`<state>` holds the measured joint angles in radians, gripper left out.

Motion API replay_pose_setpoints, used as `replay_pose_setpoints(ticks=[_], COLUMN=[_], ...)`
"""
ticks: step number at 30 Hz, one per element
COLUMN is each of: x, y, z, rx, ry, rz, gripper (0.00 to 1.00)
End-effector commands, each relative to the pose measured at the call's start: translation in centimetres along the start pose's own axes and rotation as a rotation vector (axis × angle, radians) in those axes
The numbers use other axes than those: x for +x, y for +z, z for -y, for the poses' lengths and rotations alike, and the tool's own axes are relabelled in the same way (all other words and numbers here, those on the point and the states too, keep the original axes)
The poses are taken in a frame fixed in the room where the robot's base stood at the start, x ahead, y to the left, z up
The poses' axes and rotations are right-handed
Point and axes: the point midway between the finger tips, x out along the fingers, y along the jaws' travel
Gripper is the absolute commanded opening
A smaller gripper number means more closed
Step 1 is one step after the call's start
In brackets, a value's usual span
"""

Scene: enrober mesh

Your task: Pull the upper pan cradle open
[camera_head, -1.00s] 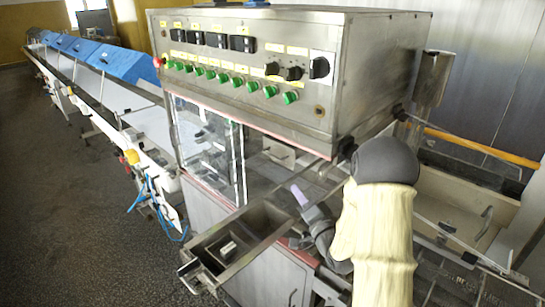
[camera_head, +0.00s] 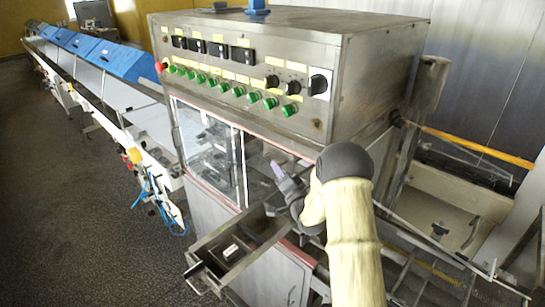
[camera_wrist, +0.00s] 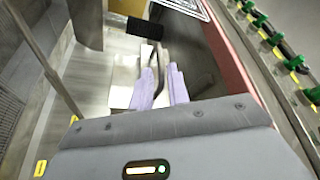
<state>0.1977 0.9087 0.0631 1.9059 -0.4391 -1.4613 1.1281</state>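My gripper (camera_head: 278,171) is in front of the machine's clear front window, above the inner end of a metal trough. In the wrist view its two lilac fingers (camera_wrist: 161,88) stand a small gap apart. A dark curved bar (camera_wrist: 159,60) shows between and beyond them; I cannot tell whether they touch it. I cannot tell for certain which part is the upper pan cradle. The open metal trough (camera_head: 197,246) juts out from the machine's front below my gripper. A cream pan (camera_head: 455,186) with a dark handle is at the right side.
The steel control box (camera_head: 370,85) with green knobs hangs just above my gripper. The machine's red-edged frame (camera_wrist: 243,75) is close on the right in the wrist view. A long conveyor with blue covers (camera_head: 118,60) runs back left. The floor (camera_head: 70,200) at left is clear.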

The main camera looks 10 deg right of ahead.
Motion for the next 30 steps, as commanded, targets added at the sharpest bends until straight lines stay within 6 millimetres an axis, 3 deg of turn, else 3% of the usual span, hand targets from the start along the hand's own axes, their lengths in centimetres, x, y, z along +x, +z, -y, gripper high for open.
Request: replay_pose_setpoints(ticks=[3,10,20,24,30], x=[1.9,4.2,4.6,4.6,4.6], y=[-0.1,-0.1,0.0,0.0,0.0], z=[0.3,0.1,0.0,0.0,0.0], rx=[0.001,0.0,0.0,0.0,0.0], ry=[-0.001,0.0,0.001,0.001,0.001], rz=[0.0,0.0,-0.001,-0.001,-0.001], gripper=[0.17,0.17,0.17,0.0,0.0])
